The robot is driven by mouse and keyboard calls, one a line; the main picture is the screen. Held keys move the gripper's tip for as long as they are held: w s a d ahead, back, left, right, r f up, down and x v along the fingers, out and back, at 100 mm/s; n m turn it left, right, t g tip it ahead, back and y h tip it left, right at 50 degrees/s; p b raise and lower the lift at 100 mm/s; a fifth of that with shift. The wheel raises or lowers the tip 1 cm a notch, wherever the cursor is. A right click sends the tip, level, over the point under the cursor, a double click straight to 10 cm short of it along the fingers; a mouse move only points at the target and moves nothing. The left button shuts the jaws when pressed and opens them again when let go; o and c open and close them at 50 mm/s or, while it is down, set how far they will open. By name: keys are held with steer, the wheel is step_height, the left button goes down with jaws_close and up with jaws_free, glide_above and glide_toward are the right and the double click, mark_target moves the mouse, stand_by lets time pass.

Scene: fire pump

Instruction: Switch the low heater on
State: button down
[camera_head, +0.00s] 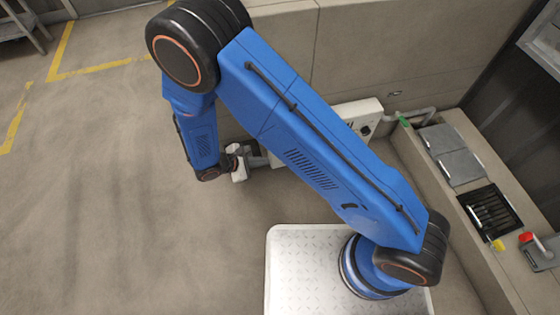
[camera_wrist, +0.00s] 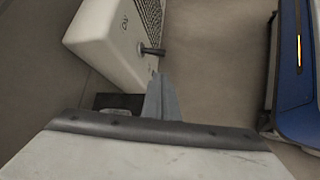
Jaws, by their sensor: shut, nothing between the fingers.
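The low heater (camera_wrist: 112,42) is a white box with a dark grille, seen at the upper left of the wrist view. A small dark knob or lever (camera_wrist: 152,50) sticks out of its face, beside a small printed symbol. My gripper (camera_wrist: 162,82) is shut and empty. Its fingertips are close below the knob in the picture; I cannot tell whether they touch the heater. In the head view, part of the white heater (camera_head: 362,112) shows against the wall behind my blue arm, which hides the rest. My gripper (camera_head: 262,161) is at the heater's left there.
A beige wall (camera_head: 405,45) runs behind the heater. A ledge at right carries grey boxes (camera_head: 452,154), a black slotted tray (camera_head: 490,210) and a device with a red knob (camera_head: 527,237). Open concrete floor (camera_head: 90,200) lies at left.

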steer(key=x, duration=1)
steer(key=shift+r+n+g, duration=0.3)
steer(key=shift+g, duration=0.3)
stand_by(0.6)
step_height(320, 180, up, 2)
steer(key=n+g+h, duration=0.1)
steer(key=g, duration=0.1)
steer(key=shift+w+n+g, duration=0.15)
steer(key=shift+n+g, duration=0.25)
steer(key=shift+w+a+r, duration=0.1)
steer(key=shift+w+r, duration=0.05)
steer(key=shift+r, duration=0.15)
stand_by(1.6)
steer(key=shift+r, duration=0.1)
stand_by(1.7)
steer(key=shift+r, duration=0.7)
